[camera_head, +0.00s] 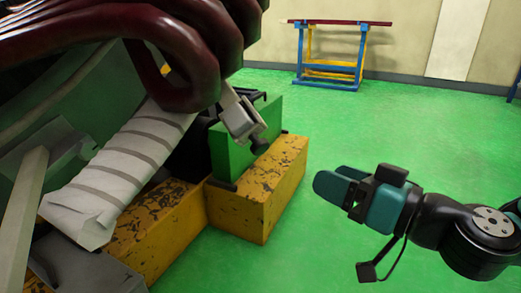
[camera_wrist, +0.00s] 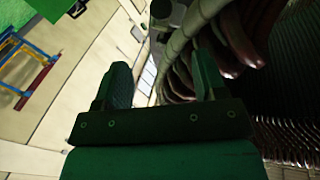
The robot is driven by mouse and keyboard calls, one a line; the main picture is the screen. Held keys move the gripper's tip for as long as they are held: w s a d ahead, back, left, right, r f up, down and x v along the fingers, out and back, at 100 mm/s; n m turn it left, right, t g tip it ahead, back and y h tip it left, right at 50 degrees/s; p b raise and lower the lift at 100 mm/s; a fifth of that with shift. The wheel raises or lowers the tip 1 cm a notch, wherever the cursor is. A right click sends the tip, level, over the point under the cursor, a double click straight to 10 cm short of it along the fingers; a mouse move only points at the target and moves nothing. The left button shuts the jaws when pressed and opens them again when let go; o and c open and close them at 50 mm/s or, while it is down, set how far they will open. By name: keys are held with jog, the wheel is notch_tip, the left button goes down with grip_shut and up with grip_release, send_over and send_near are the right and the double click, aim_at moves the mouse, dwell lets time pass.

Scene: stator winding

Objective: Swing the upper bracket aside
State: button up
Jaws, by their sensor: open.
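A grey metal bracket (camera_head: 240,115) with a dark knob at its lower end sticks out beside the dark red winding loops (camera_head: 190,75). I cannot tell for sure that it is the upper bracket. My gripper (camera_head: 330,187) is at the right, over the green floor, apart from the bracket and to its lower right in the picture. In the wrist view my gripper (camera_wrist: 162,80) shows its two fingers spread, with nothing between them. A grey rounded part (camera_wrist: 160,10) shows past the fingertips at the top; I cannot tell whether it belongs to the bracket.
A white wrapped bar (camera_head: 120,178) slants below the loops. Worn yellow blocks (camera_head: 262,190) and a green block (camera_head: 240,150) stand under the stator. A blue and yellow stand (camera_head: 330,55) is by the back wall. Green floor is clear between the blocks and my gripper.

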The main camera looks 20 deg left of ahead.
jog(key=p, duration=0.9)
send_near(263, 149)
jog(key=x, duration=0.5)
jog(key=shift+r, duration=0.35)
jog(key=x, duration=0.4)
jog(key=shift+f, duration=0.35)
jog(key=shift+x, duration=0.8)
jog(key=shift+c, duration=0.5)
